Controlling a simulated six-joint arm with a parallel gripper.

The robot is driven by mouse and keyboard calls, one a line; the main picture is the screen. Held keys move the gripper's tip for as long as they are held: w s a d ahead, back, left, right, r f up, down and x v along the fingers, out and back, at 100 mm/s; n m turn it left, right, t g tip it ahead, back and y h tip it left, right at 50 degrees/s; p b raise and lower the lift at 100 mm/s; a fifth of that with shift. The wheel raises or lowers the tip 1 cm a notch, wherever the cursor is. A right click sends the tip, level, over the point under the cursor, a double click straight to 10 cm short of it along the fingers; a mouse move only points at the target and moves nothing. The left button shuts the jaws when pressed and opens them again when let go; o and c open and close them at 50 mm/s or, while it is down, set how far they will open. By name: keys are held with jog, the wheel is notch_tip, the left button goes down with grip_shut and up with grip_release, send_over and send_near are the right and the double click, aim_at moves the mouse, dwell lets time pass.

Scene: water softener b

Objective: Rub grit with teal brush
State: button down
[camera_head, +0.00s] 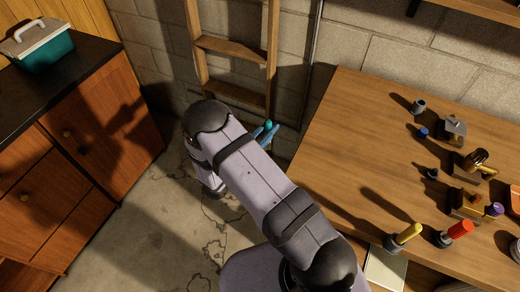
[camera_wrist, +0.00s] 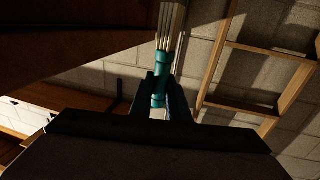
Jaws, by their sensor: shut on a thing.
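My gripper (camera_wrist: 162,98) is shut on the teal brush (camera_wrist: 160,72). In the wrist view the teal body stands between the two dark fingers, with pale bristles (camera_wrist: 171,24) extending beyond them to the top edge. In the head view a small teal part of the brush (camera_head: 268,125) shows at my gripper (camera_head: 264,134), beyond my forearm and near the ladder's foot. The gripper is left of the wooden workbench and apart from it. I cannot make out any grit in either view.
The wooden workbench (camera_head: 345,135) holds metal fittings (camera_head: 454,128), a yellow-handled tool (camera_head: 404,237) and a red-handled tool (camera_head: 454,233). A wooden ladder (camera_head: 235,48) leans on the block wall. A teal-and-white box (camera_head: 43,46) sits on the left cabinet. The cracked floor between is clear.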

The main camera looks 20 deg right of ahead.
jog(key=w+d+r+g, duration=0.1)
jog(key=w+d+r, duration=0.2)
jog(key=d, duration=0.4)
jog(key=w+d+r, duration=0.3)
jog(key=d+r, duration=0.1)
jog(key=d, duration=0.2)
jog(key=s+d+r+m+g+h+p, duration=0.1)
jog(key=s+d+r+p, duration=0.15)
jog(key=d, duration=0.55)
jog(key=s+d+r+m+g+h+p, duration=0.15)
jog(key=d+r, duration=0.25)
jog(key=d, duration=0.4)
jog(key=s+d+r+m+g+p, duration=0.2)
jog(key=s+d+r+m+g, duration=0.1)
jog(key=s+d, duration=0.9)
jog(key=s+d+r+m+g+p, duration=0.2)
jog(key=s+d+r+g, duration=0.3)
jog(key=s+d, duration=0.7)
jog(key=shift+d+m+g+p, duration=0.35)
jog(key=shift+d+m+g, duration=0.1)
jog(key=shift+d+g, duration=0.1)
jog(key=shift+h, duration=0.25)
